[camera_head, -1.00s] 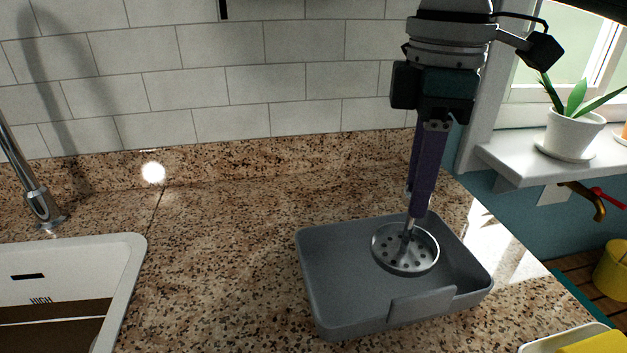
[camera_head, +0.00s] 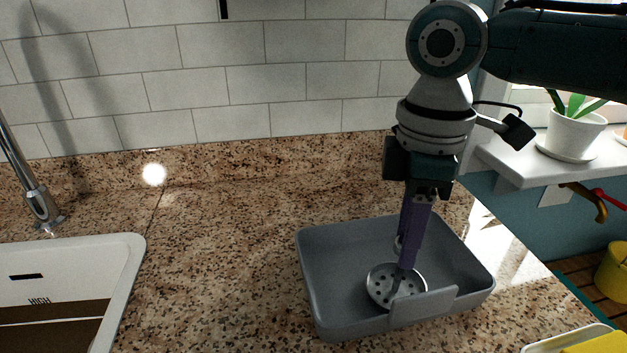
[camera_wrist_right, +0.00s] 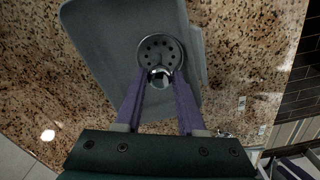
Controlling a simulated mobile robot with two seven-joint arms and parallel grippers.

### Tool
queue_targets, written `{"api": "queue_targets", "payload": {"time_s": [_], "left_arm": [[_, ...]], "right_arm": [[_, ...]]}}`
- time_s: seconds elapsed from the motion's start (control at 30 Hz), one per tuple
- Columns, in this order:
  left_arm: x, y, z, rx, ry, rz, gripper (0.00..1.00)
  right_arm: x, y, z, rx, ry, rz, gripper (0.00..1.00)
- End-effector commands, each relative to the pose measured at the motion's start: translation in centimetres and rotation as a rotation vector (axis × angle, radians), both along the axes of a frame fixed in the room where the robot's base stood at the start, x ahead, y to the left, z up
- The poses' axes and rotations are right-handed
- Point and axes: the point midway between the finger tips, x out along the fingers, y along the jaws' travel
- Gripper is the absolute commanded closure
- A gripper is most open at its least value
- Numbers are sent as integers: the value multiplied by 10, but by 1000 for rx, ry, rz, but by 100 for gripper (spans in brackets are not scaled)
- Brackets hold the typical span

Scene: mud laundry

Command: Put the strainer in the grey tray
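The strainer (camera_head: 382,287), a round metal disc with holes, is inside the grey tray (camera_head: 322,302). Its disc is tilted and the tray's front wall hides its lower edge. My right gripper (camera_head: 408,262) points down into the tray. In the right wrist view, its purple fingers (camera_wrist_right: 160,80) are apart on either side of the strainer's shiny handle end, with the perforated disc (camera_wrist_right: 158,46) beyond. The gripper looks open around the handle; contact with a finger cannot be told. My left gripper is not in view.
A white sink (camera_head: 125,262) with a tap (camera_head: 38,200) is at the left. A potted plant (camera_head: 572,133) stands on the sill at the right. A yellow thing in a pale container (camera_head: 590,342) is at the bottom right. Counter left of the tray is clear.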

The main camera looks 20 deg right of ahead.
Motion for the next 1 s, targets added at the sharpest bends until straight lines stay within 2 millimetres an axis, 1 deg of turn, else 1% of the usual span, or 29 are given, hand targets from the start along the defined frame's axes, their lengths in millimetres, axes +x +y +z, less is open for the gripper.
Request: {"api": "queue_targets", "payload": {"time_s": [0.03,0.2,0.43,0.53,0.67,0.9,1.0], "left_arm": [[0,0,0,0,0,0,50],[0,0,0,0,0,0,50],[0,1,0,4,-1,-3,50],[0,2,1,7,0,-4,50],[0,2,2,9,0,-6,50],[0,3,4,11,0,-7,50],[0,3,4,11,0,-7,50]], "right_arm": [[0,0,0,0,0,0,54],[0,0,0,0,0,0,37],[0,0,1,-1,-1,0,37],[1,0,8,1,-3,0,37],[1,0,29,2,-5,2,37],[1,0,84,2,-5,1,37],[1,0,102,1,-3,0,37]]}}
